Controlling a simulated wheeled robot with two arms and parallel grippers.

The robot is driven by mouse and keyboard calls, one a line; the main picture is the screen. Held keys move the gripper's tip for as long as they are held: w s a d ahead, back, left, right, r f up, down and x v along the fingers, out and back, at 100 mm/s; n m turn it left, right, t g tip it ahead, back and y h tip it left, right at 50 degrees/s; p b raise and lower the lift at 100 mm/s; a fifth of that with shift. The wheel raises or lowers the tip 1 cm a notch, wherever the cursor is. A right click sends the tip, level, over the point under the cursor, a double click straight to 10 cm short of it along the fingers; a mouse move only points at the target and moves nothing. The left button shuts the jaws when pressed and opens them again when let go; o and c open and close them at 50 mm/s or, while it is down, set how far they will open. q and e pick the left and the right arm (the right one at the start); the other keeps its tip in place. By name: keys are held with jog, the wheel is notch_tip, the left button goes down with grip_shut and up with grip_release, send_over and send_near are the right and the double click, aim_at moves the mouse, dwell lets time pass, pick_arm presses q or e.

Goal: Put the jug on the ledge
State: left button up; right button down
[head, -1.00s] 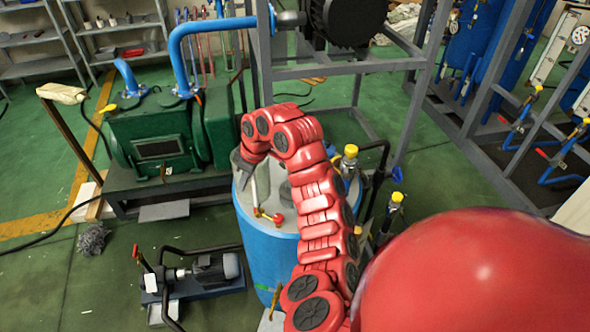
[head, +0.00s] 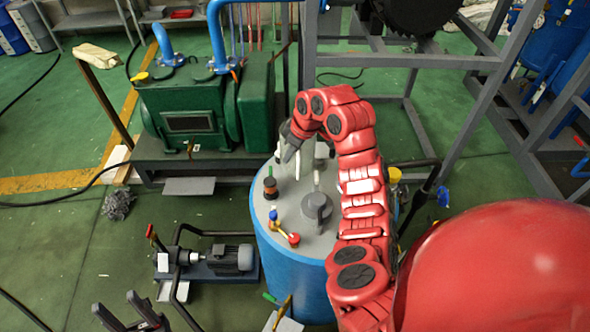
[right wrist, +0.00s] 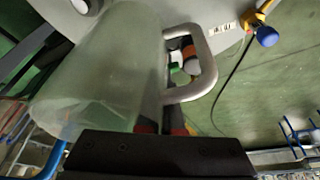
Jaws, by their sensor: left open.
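The jug (right wrist: 105,75) is a translucent, pale cylinder with a grey loop handle (right wrist: 196,70). It fills the left of the right wrist view and looks tilted there. My right gripper (right wrist: 163,125) has its dark and red fingers at the handle and appears shut on the jug; the contact is partly hidden. In the head view my right gripper (head: 290,152) is above the far left of the blue tank's top, and the jug is mostly hidden there. My left gripper (head: 127,312) is open and empty at the bottom left. I cannot tell which surface is the ledge.
The blue tank (head: 272,262) has a grey lid with valves and a round cap (head: 317,207). A green pump (head: 190,112) stands on a grey base behind it. A small motor (head: 230,259) lies left of the tank. Grey frames (head: 497,100) stand at the right.

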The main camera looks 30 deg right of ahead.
aim_at(286, 173)
notch_tip(286, 173, down, 5)
jog(key=shift+d+f+p, duration=0.1)
jog(key=shift+p, duration=0.45)
jog(key=c, duration=1.1)
grip_release()
